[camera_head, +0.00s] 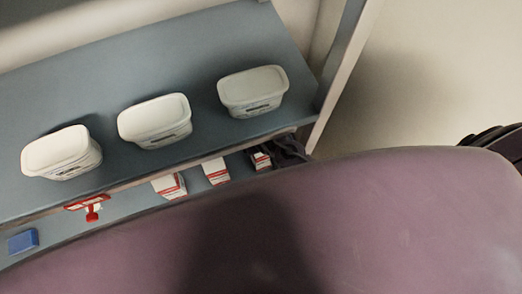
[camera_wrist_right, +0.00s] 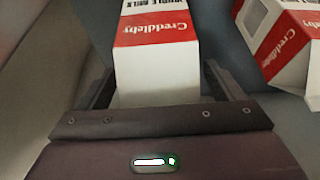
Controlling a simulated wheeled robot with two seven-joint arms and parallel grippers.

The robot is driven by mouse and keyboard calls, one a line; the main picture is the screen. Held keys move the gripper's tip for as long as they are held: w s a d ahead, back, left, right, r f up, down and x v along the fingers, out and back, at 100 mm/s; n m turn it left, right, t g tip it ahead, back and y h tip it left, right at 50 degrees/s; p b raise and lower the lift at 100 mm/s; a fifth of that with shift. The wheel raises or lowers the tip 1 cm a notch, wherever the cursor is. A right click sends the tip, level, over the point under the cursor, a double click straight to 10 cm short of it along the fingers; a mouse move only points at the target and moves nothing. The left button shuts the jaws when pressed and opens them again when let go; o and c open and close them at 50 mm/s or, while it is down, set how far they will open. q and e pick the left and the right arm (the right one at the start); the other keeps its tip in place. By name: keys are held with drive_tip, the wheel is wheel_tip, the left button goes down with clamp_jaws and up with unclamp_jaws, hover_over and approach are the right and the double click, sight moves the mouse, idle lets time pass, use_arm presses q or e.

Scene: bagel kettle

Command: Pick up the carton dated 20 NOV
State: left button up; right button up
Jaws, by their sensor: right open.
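A white carton with a red band marked "Creddleby" (camera_wrist_right: 155,50) stands between the two fingers of my right gripper (camera_wrist_right: 157,84) in the right wrist view. The fingers are apart, one on each side of it; I cannot tell if they touch it. In the head view my right gripper (camera_head: 288,152) is dark and small at the right end of the lower shelf, by the rightmost carton (camera_head: 261,159). Two more red-and-white cartons, a middle one (camera_head: 215,171) and a left one (camera_head: 169,186), stand to its left. No date is readable on any carton. My left gripper is out of view.
A second carton (camera_wrist_right: 285,40) is close on the right in the wrist view. The upper shelf (camera_head: 200,75) above the cartons holds three white tubs (camera_head: 253,90). A red object (camera_head: 90,206) and a blue box (camera_head: 23,241) are further left on the lower shelf. A side post (camera_head: 343,70) bounds the right.

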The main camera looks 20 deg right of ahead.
drive_tip(key=shift+s, duration=0.1)
drive_tip(key=shift+c, duration=0.5)
clamp_jaws()
drive_tip(key=shift+r, duration=0.1)
